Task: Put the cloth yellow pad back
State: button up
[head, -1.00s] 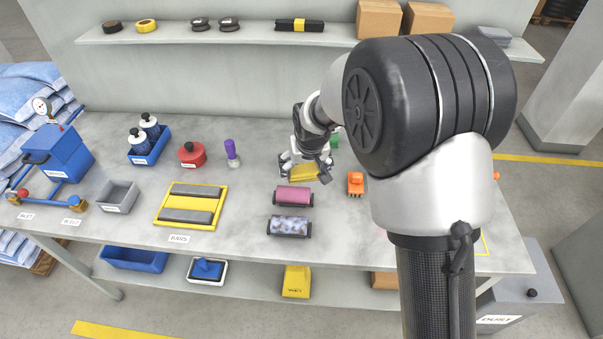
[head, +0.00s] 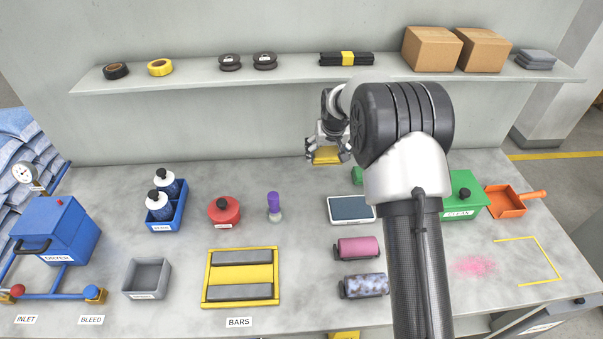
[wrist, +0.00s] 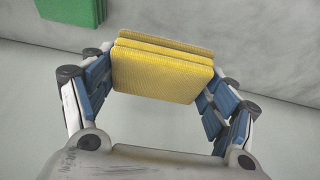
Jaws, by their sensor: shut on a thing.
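The yellow cloth pad (wrist: 163,75), ribbed and layered, is held between the blue-padded fingers of my gripper (wrist: 160,95) in the wrist view. In the head view, my gripper (head: 328,150) is shut on the yellow pad (head: 327,156), which is raised off the bench near the back wall, below the wall shelf. A green pad (wrist: 72,10) shows at the upper left of the wrist view, apart from the gripper. In the head view a small green thing (head: 357,176) is partly hidden by my arm.
A white-framed tablet-like tray (head: 351,209) lies on the bench below the gripper. Pink (head: 357,248) and mottled rollers (head: 364,286) sit in front of it. A purple-topped tool (head: 274,206) and red pot (head: 224,211) stand left. The shelf (head: 200,79) overhangs the bench's back.

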aim_at(325, 177)
jog(key=shift+w+d+f, duration=0.1)
jog(key=shift+w+f, duration=0.05)
jog(key=shift+w, duration=0.2)
jog(key=shift+f, duration=0.35)
notch_tip(325, 177, down, 4)
jog(key=shift+d+b, duration=0.15)
jog(key=shift+b, duration=0.65)
jog(key=shift+f+b, duration=0.7)
jog(key=shift+f, duration=1.8)
jog(key=shift+f, duration=0.15)
jog(key=o, duration=0.9)
jog(key=shift+o, duration=0.2)
